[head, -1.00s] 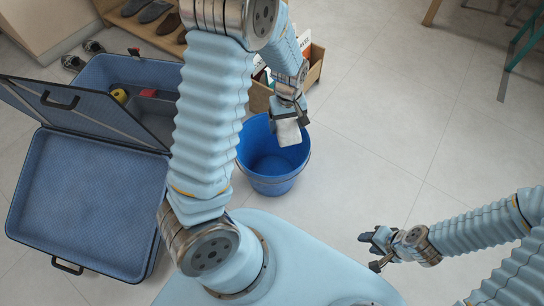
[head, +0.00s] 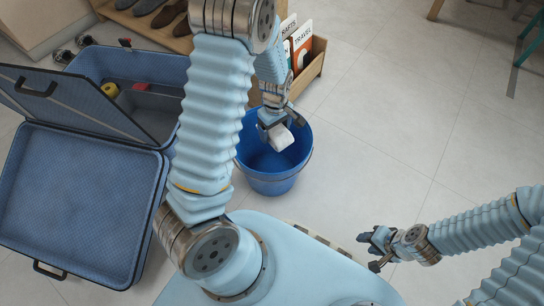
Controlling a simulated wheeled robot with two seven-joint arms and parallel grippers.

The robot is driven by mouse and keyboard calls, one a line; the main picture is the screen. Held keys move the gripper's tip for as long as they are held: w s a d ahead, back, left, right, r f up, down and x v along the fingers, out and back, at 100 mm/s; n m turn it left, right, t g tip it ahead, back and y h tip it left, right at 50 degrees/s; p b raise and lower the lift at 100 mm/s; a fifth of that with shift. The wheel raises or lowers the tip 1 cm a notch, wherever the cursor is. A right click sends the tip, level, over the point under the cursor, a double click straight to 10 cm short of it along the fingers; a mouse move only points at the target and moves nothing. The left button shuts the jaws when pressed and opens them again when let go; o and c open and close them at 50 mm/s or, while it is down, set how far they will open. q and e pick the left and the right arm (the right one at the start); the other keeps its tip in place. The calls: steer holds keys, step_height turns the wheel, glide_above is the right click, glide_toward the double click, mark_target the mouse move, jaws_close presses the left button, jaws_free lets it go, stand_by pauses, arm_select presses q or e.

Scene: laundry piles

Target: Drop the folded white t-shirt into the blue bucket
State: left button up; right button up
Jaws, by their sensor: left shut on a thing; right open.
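The folded white t-shirt (head: 282,138) is a small white bundle in my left gripper (head: 272,127). My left gripper is shut on it and points down over the blue bucket (head: 272,184). The t-shirt shows against the inside of the bucket's opening; its exact height relative to the rim is hard to tell. The bucket stands upright on the floor, and what I see of its inside looks empty, though the gripper hides part of it. My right gripper (head: 371,249) is open and empty, low at the right, away from the bucket.
An open blue suitcase (head: 75,205) lies left of the bucket, with a yellow and a red item in its far part. A wooden crate (head: 315,70) with books stands behind the bucket. Shoes sit on a wooden rack at the top left.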

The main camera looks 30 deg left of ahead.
arm_select(q)
steer(key=o, duration=1)
step_height(320, 180, up, 14)
steer(key=p, duration=0.3)
steer(key=shift+p, duration=0.4)
steer(key=shift+s+f, duration=0.1)
